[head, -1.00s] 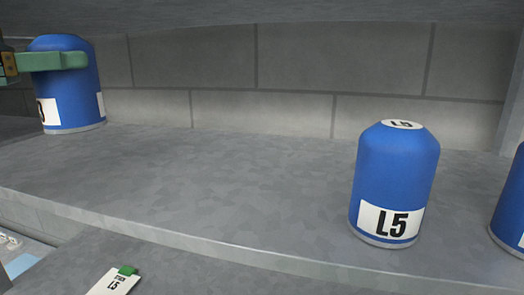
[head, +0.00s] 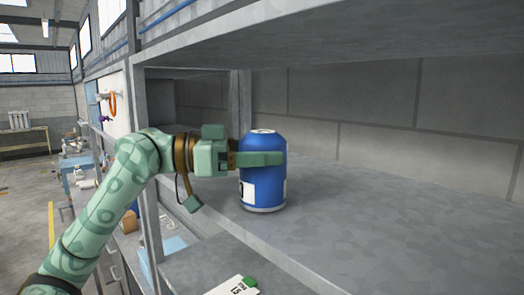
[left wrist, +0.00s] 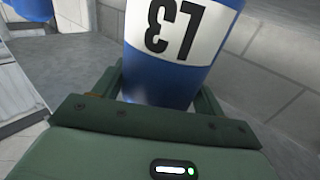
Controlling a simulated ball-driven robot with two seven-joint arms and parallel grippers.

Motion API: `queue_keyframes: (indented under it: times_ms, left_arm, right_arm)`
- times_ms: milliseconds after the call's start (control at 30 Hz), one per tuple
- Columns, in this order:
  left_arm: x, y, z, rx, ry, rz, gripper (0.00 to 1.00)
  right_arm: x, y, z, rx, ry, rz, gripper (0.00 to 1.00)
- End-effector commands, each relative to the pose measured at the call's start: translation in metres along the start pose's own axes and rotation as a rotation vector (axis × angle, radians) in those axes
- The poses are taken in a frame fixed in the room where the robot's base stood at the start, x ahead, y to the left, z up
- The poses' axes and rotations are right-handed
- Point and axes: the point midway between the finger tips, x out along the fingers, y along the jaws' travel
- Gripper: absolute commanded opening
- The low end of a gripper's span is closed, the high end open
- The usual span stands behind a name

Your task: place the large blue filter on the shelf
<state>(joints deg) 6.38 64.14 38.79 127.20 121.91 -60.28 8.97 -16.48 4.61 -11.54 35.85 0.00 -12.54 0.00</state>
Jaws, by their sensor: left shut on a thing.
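A large blue filter (head: 263,188) with a white label stands upright near the left end of the grey shelf (head: 370,225). Its base seems to rest on the shelf, though a small gap is hard to rule out. My left gripper (head: 262,159) reaches in from the left and is shut around the filter's upper body. In the left wrist view the filter (left wrist: 165,75) sits between the fingers, with an upside-down "L3" label. My right gripper is not in view.
A shelf post (head: 147,190) stands left of the filter, close to my left arm. Another shelf board hangs above. The shelf surface right of the filter is clear in this view. A tag with a green clip (head: 250,282) is at the front bottom. Another blue object (left wrist: 33,8) shows in the left wrist view.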

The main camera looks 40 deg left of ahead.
Motion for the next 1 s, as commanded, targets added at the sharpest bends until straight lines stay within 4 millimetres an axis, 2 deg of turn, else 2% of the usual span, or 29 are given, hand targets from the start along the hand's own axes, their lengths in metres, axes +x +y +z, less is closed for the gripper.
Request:
queue_keyframes:
  times_ms: [100, 233, 267, 300, 333, 500, 667, 767, 1000]
  left_arm:
    - [-0.001, 0.000, 0.002, 0.002, 0.003, -0.002, 0.34]
    - [-0.001, 0.000, 0.002, 0.002, 0.002, -0.002, 0.34]
    - [0.000, 0.000, 0.002, 0.002, 0.000, -0.001, 0.79]
    - [0.000, 0.000, 0.002, 0.002, 0.000, -0.001, 0.90]
    - [0.000, 0.000, 0.002, 0.002, 0.000, -0.001, 0.93]
    - [0.000, 0.000, 0.002, 0.001, 0.000, -0.001, 0.93]
    - [-0.004, -0.001, 0.003, 0.002, 0.000, -0.003, 0.93]
    - [-0.016, -0.001, 0.006, 0.000, 0.001, -0.004, 0.93]
    - [-0.072, -0.001, 0.008, 0.001, 0.002, -0.004, 0.93]
  right_arm:
    - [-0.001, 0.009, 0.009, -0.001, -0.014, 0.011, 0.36]
    - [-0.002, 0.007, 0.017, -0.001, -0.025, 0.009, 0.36]
    - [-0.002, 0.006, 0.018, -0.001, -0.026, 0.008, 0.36]
    - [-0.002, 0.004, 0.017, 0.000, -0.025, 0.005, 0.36]
    - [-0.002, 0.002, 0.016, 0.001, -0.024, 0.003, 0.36]
    - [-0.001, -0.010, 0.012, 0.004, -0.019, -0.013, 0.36]
    - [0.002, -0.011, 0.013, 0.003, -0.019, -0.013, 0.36]
    - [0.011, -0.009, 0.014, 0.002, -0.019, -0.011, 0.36]
    - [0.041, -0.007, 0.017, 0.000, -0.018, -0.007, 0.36]
